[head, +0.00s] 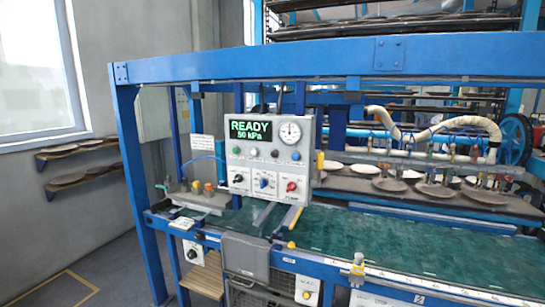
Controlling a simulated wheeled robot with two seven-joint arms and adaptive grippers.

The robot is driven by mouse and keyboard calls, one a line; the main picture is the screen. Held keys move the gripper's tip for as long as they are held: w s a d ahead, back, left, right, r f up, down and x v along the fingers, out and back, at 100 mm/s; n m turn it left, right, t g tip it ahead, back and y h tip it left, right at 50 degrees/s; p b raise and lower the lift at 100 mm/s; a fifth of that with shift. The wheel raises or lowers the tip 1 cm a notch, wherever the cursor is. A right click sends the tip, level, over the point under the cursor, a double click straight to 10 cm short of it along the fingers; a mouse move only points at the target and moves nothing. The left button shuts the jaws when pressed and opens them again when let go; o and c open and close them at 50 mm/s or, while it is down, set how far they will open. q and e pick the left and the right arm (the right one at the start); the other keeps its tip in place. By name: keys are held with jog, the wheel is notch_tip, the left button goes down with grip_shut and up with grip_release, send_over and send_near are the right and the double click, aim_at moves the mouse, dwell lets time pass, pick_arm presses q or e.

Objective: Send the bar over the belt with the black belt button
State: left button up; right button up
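A grey control panel (270,160) hangs from the blue frame at the centre of the head view. Its green display (255,130) reads "READY 50 kPa", with a round gauge (290,132) to its right. A row of small buttons crosses the panel below the display; a dark one (275,153) shows in it, but the labels are too small to read. The bar (350,155) with suction fittings and a pale hose (440,131) is at the right, behind the green belt (390,236) and above several plates (438,190). Neither of my grippers is in view.
The blue frame's upper beam (300,62) and left post (140,190) stand around the belt. Knobs, including a red one (291,186), sit low on the panel. A front rail (360,279) carries small boxes and fittings. Floor at the lower left is clear.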

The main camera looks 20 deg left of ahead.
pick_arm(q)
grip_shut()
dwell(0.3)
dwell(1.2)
